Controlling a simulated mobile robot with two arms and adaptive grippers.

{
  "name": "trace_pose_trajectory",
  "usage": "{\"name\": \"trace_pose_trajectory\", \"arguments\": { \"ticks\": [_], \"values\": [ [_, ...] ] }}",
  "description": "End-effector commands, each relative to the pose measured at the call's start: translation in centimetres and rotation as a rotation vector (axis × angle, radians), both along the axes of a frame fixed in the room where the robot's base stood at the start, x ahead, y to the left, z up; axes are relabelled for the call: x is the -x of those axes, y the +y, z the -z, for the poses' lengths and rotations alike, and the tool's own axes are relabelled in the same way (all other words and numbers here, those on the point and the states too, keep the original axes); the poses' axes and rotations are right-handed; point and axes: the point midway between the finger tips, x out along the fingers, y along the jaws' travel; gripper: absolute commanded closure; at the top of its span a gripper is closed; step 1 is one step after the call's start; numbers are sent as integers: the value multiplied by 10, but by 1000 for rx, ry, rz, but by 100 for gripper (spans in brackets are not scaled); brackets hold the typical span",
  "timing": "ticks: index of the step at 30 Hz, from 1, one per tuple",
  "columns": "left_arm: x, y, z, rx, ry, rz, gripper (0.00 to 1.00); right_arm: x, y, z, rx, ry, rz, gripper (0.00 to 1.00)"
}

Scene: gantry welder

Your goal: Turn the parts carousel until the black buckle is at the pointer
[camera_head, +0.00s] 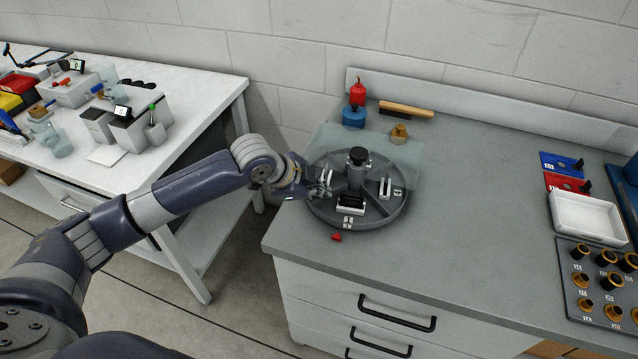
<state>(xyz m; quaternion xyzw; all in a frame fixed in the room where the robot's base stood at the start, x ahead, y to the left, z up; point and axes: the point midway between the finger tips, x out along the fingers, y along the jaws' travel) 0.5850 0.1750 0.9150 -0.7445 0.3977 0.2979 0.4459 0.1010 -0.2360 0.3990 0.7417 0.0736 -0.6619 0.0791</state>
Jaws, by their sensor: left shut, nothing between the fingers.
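The parts carousel (395,212) is a round grey tray with walled compartments and a central post (357,168) topped by a black knob. It stands on the grey counter near the left end. A small red wedge (336,238), which looks like the pointer, lies just in front of the rim. A black part on a white base (351,206) sits in the front compartment; I cannot tell whether it is the black buckle. A white and dark part (385,187) is in the right compartment. My left gripper (322,188) is shut and empty over the carousel's left side, hiding that compartment.
A clear panel (405,152) stands at the carousel's back. Behind are a red and blue bottle (355,105), a brush (406,109) and a brass piece (398,134). A white tray (588,218) is at right. The counter between is free. A gap separates the white table (200,85).

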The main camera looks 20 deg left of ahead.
Motion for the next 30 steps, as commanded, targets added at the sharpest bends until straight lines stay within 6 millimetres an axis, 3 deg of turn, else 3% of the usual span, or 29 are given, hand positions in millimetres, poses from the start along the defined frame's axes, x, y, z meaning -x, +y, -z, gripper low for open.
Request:
{"name": "trace_pose_trajectory", "arguments": {
  "ticks": [6, 15, 30],
  "values": [
    [-14, 1, 0, 2, 2, 0, 100, 2, -1, -4, 1, 5, 0, 60],
    [-16, 1, 1, 1, 2, 1, 100, 20, -1, -2, 3, 33, 0, 60],
    [-34, 9, 1, 1, 2, 2, 100, 14, 3, -12, -3, 22, 3, 60]
  ]
}}
